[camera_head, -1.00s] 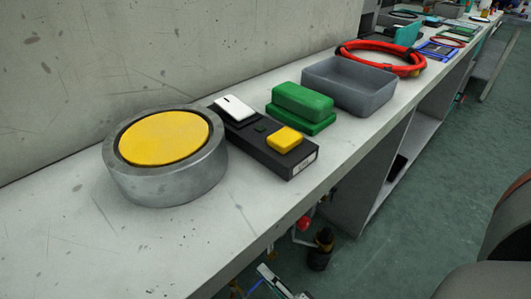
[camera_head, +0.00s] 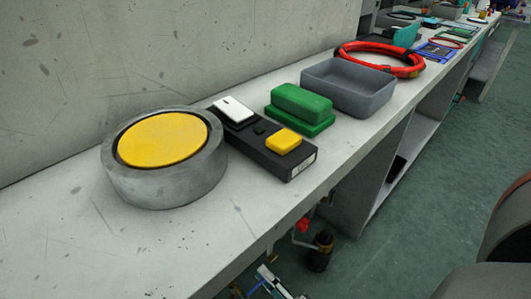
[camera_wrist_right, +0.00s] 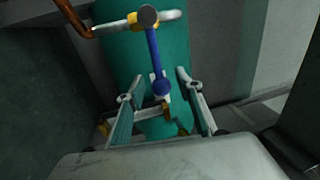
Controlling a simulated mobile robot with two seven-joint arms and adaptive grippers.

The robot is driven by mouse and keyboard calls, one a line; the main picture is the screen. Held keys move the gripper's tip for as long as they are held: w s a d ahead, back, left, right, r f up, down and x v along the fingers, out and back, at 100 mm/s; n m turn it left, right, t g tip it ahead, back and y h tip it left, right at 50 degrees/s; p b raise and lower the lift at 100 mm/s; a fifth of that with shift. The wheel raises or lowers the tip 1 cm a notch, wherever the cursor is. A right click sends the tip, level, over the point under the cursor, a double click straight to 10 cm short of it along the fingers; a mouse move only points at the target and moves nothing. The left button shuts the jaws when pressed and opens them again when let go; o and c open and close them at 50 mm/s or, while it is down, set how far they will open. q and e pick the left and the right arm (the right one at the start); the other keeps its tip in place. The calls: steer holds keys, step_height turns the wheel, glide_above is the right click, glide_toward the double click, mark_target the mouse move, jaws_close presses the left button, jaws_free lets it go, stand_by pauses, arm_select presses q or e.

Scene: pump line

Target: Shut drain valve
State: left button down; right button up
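The drain valve shows in the right wrist view as a blue lever (camera_wrist_right: 155,55) with a round blue knob at its near end. The lever hangs from a yellow valve body on a pale pipe (camera_wrist_right: 172,16), in front of a teal cylinder (camera_wrist_right: 115,55). My right gripper (camera_wrist_right: 160,78) is open. Its two fingers stand either side of the lever's knob end, with gaps visible on both sides. I cannot tell how deep the knob sits between them. In the head view only a small part of my right gripper (camera_head: 268,283) shows, below the bench edge. My left gripper is not in view.
On the bench (camera_head: 110,255) stand a grey ring with a yellow top (camera_head: 165,140), a black control box (camera_head: 270,158), a green block (camera_head: 300,105), a grey bin (camera_head: 350,88) and a red hose loop (camera_head: 385,55). A copper pipe (camera_wrist_right: 75,18) is near the valve.

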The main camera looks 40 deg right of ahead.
steer(key=shift+r, duration=0.15)
steer(key=shift+r, duration=4.9)
